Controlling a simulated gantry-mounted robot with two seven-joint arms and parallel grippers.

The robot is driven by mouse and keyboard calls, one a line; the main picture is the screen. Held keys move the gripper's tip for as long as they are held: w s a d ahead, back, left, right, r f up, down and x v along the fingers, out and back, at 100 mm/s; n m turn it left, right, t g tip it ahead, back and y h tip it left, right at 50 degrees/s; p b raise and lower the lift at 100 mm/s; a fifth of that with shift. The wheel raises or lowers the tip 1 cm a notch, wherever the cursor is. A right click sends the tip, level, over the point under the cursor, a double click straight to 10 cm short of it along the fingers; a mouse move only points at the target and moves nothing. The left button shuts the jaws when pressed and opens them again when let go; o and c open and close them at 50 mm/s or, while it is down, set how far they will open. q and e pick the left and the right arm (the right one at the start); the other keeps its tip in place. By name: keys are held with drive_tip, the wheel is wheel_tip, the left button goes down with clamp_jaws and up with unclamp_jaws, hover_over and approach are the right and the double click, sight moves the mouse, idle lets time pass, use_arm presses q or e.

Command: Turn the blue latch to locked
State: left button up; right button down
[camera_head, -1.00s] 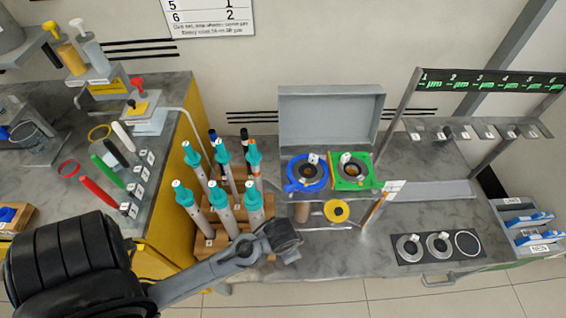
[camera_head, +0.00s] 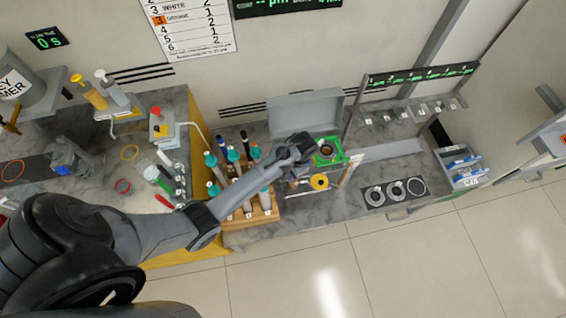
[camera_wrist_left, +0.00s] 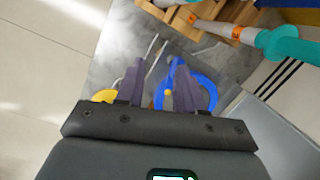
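The blue latch is a round blue ring (camera_wrist_left: 212,92) in the left wrist view. My left gripper (camera_wrist_left: 158,66) is open, its two dark fingers spread apart. I cannot tell whether a finger touches the latch. In the head view my left gripper (camera_head: 303,147) covers the latch. The green latch unit (camera_head: 328,152) shows just right of it, in front of the grey raised lid. My right gripper is in neither view.
A wooden rack (camera_head: 262,210) with several teal-capped tools stands left of the latches, under my left arm. A yellow disc (camera_head: 319,181) sits just in front of the latch units. A black plate with rings (camera_head: 395,192) lies to the right. Open bench surface lies between.

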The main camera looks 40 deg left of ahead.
use_arm(q)
drive_tip(key=w+a+r+g+p, duration=0.2)
drive_tip(key=w+r+g+p, duration=0.15)
drive_tip(key=w+r, duration=0.3)
drive_tip(key=shift+t, duration=0.35)
drive_tip(key=b+x, duration=0.2)
drive_tip(key=x, duration=0.1)
drive_tip(key=b+x, duration=0.2)
drive_tip(key=x, duration=0.2)
drive_tip(key=b+x, duration=0.2)
drive_tip(key=x, duration=0.2)
drive_tip(key=shift+s+d+r, duration=0.15)
drive_tip(key=shift+s+d, duration=0.15)
drive_tip(key=shift+s, duration=0.1)
clamp_jaws()
